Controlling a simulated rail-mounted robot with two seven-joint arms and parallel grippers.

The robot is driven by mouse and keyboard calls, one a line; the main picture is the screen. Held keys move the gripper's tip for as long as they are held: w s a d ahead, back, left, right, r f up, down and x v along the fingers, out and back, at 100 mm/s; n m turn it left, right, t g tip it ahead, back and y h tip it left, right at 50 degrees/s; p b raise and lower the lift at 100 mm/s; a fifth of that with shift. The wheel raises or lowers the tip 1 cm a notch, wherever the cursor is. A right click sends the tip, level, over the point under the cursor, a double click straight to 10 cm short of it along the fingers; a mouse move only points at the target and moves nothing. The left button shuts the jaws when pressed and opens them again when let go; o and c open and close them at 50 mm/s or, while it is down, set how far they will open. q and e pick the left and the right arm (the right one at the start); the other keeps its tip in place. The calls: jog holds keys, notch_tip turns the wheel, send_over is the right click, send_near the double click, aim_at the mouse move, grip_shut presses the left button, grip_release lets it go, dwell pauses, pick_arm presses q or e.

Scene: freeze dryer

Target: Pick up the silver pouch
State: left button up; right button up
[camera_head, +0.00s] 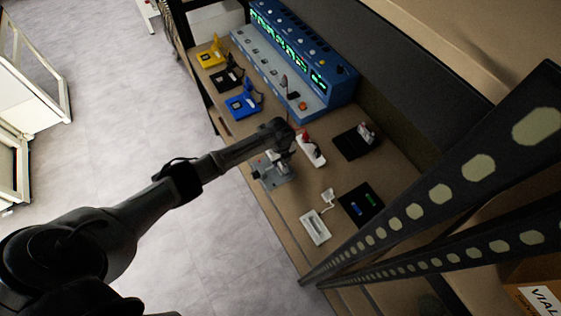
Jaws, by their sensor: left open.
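My left arm reaches in from the lower left, and my left gripper (283,158) points down over the near edge of the bench. It is open. Directly below and partly behind it is a small grey, silvery item (273,175) on the bench top. The gripper hides part of it, and I cannot tell whether it is the silver pouch or whether the fingers touch it. A pale flat rectangular item (315,228) with a grey middle lies on the bench to the lower right, apart from the gripper. My right gripper is not in view.
A white power strip (311,150) lies just right of the gripper. Dark perforated uprights (440,190) cross the right side.

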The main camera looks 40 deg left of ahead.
pick_arm(q)
jog(key=shift+c, duration=0.5)
grip_shut()
